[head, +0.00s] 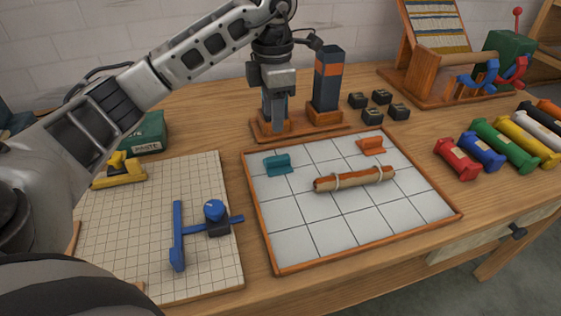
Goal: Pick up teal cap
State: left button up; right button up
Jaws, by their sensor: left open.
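The teal cap (277,165) lies on the white gridded tray (310,240), near its back left corner. It has a raised ridge and nothing covers it. My left gripper (274,112) is open and points down above and behind the teal cap, apart from it. Its fingers are hard to tell from the dark post stand behind them. An orange cap (371,146) sits at the tray's back right. A brown roll (354,179) tied with light bands lies across the middle of the tray. My right gripper is out of view.
A wooden stand with a tall dark post (327,80) rises behind the tray. Small black blocks (381,97) sit to its right. A gridded board (150,230) with a blue tool (178,235) lies left. Coloured spools (505,145) line the right. The tray's front is clear.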

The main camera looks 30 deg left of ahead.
aim_at(275, 158)
pick_arm(q)
jog(key=f, duration=1.1)
jog(key=shift+w+a+f, duration=0.1)
jog(key=shift+w+f, duration=0.15)
jog(key=shift+f, duration=0.1)
grip_shut()
